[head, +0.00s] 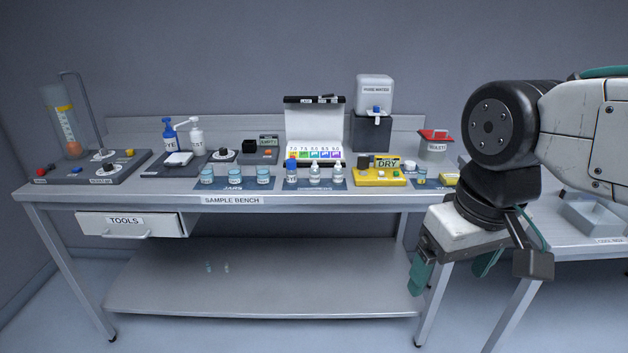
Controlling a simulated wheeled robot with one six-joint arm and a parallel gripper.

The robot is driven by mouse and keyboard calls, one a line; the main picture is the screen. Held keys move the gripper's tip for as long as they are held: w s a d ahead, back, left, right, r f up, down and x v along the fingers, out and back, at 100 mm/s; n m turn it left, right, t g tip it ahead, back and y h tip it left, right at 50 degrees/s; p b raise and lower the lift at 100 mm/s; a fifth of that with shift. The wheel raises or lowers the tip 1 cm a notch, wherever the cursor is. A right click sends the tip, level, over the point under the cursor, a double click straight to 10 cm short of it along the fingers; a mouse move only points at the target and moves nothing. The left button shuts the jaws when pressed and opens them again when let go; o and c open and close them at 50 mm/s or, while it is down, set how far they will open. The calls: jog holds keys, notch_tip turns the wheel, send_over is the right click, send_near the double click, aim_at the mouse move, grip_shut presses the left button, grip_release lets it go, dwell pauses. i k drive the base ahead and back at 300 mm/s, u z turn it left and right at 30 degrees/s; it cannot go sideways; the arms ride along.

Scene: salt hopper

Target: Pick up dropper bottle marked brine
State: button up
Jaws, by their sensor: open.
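Three small dropper bottles stand upright in a row on a blue mat (333,184) at the front of the sample bench. The left bottle (291,173) has a blue cap. My gripper (453,271) is open and empty, with green finger pads. It hangs at the bench's right end, in front of and lower than the bench top, well right of the bottles.
Glass jars (235,175) stand left of the bottles. A yellow DRY device (378,177) stands to the right. Behind is an open case with a colour chart (315,153). The TOOLS drawer (128,223) sticks out below the sample bench (270,200). A second table (575,232) stands at right.

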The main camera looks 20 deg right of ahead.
aim_at(314, 170)
jog(key=u, duration=1.25)
jog(key=i, duration=1.05)
jog(key=z, duration=2.75)
